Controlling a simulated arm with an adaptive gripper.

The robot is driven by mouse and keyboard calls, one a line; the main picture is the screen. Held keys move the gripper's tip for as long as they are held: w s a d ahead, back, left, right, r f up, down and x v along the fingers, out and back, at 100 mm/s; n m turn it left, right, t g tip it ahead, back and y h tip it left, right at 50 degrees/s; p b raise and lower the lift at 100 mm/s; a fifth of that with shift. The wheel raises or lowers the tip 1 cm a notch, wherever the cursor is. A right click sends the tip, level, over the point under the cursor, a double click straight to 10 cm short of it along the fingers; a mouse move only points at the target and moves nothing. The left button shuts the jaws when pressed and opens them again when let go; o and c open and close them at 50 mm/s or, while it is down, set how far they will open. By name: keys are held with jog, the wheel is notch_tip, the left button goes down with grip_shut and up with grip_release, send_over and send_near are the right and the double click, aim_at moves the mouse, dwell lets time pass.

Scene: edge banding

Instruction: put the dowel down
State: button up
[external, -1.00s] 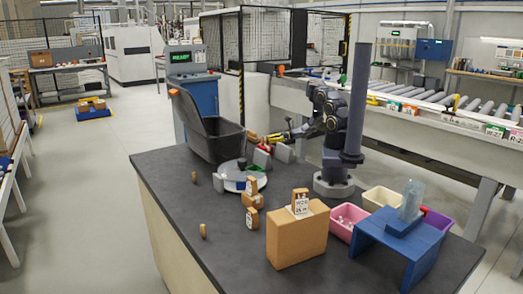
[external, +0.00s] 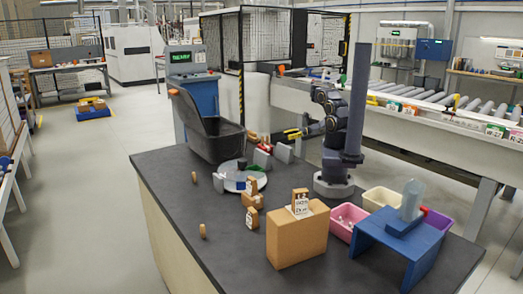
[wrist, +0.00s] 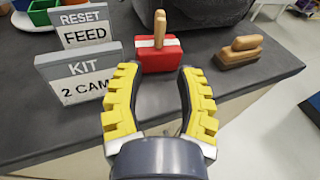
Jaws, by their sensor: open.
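A short wooden dowel-like piece (wrist: 160,27) stands roughly upright at a red block with a white stripe (wrist: 157,55) in the wrist view. Whether it rests on the block or just behind it, I cannot tell. My gripper (wrist: 160,72) is open, its yellow ribbed fingers apart with nothing between them. The dowel-like piece and block lie beyond the fingertips, apart from them. In the external view my gripper (external: 293,134) is above the far side of the dark table, near the red block (external: 265,148); the dowel is too small there to make out clearly.
Grey signs reading RESET FEED (wrist: 84,24) and KIT 2 CAM (wrist: 82,78) stand left of the red block. A wooden block with a handle (wrist: 238,52) lies to its right. A dark bin (external: 215,140) stands behind.

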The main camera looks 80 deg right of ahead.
jog(key=w+a+r+n+g+y, duration=0.4)
jog(key=w+a+r+n+y, duration=0.35)
jog(key=w+a+r, duration=0.35)
jog(key=w+a+r+n+g+y, duration=0.1)
jog(key=a+r+n+g, duration=0.35)
jog(key=a, duration=0.25)
jog(key=w+a+r+n+g, duration=0.25)
jog(key=a+r+n, duration=0.2)
jog(key=a, duration=0.25)
jog(key=s+a+r+n+g+h, duration=0.2)
jog(key=s+a+n+g, duration=0.15)
jog(key=s+a, duration=0.2)
jog(key=s+a+r+n+g+h, duration=0.3)
jog(key=s+a+n, duration=0.15)
jog(key=a, duration=0.25)
jog(key=s+d+f+n+h, duration=0.1)
jog(key=s+n+h, duration=0.6)
jog(key=s, duration=0.7)
jog(key=shift+d+f+t+h, duration=0.3)
jog(key=shift+d+h, duration=0.25)
jog(key=shift+h, duration=0.7)
